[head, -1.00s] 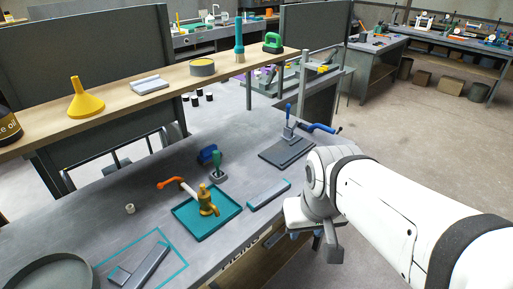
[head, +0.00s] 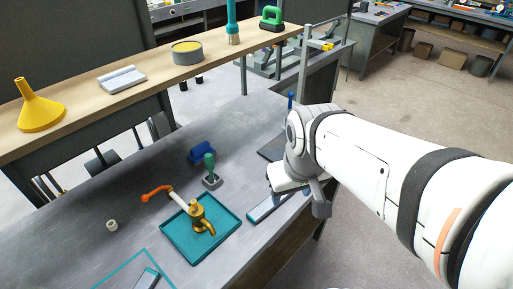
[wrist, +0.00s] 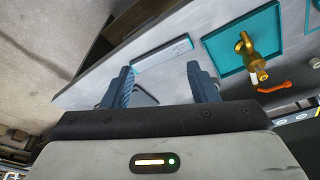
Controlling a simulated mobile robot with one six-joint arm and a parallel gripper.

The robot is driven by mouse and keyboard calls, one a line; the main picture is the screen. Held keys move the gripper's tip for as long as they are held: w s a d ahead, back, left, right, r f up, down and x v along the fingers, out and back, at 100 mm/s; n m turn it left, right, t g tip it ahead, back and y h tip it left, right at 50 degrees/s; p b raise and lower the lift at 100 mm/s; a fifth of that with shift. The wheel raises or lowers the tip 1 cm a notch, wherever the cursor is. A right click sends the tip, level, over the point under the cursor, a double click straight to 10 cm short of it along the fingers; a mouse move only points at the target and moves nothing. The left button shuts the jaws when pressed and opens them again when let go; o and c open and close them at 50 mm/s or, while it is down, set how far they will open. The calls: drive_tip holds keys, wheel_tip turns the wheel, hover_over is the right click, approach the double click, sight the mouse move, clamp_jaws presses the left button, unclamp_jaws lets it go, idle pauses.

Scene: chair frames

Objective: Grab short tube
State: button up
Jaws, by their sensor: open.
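My gripper (wrist: 162,78) is open, its two blue fingers apart over the bench edge in the wrist view. In the head view my wrist hides the fingertips. No part is clearly recognisable as the short tube. A grey bar-shaped piece (head: 147,278) lies inside a teal outline at the bottom edge of the head view, partly cut off and well left of my gripper. A flat grey strip with teal edging (head: 268,206) lies just left of my wrist; it also shows beyond the fingers in the wrist view (wrist: 162,54). A grey shape between the fingers is unclear.
A teal tray (head: 188,248) holds a brass-coloured tool with an orange handle. A wooden shelf (head: 150,94) runs along the back.

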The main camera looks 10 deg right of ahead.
drive_tip(key=shift+o, duration=0.8)
drive_tip(key=w+f+n+g, duration=0.1)
drive_tip(key=w+f+n, duration=0.4)
drive_tip(key=n, duration=0.7)
drive_tip(key=shift+w+g, duration=0.3)
drive_tip(key=shift+w, duration=0.8)
drive_tip(key=w+f+n, duration=0.1)
drive_tip(key=f+n, duration=0.1)
drive_tip(key=n, duration=0.1)
drive_tip(key=w+f+n, duration=0.2)
drive_tip(key=n, duration=0.2)
drive_tip(key=w+f+n+g+b, duration=0.1)
drive_tip(key=w+f+n, duration=0.1)
drive_tip(key=n, duration=0.1)
drive_tip(key=shift+w+a+f+n, duration=0.15)
drive_tip(key=shift+f+n, duration=0.25)
drive_tip(key=shift+w+f, duration=0.1)
drive_tip(key=shift+f, duration=0.2)
drive_tip(key=f, duration=0.7)
drive_tip(key=shift+w+f+p, duration=0.2)
drive_tip(key=shift+w+p, duration=0.15)
drive_tip(key=c, duration=1.2)
drive_tip(key=shift+o, duration=0.2)
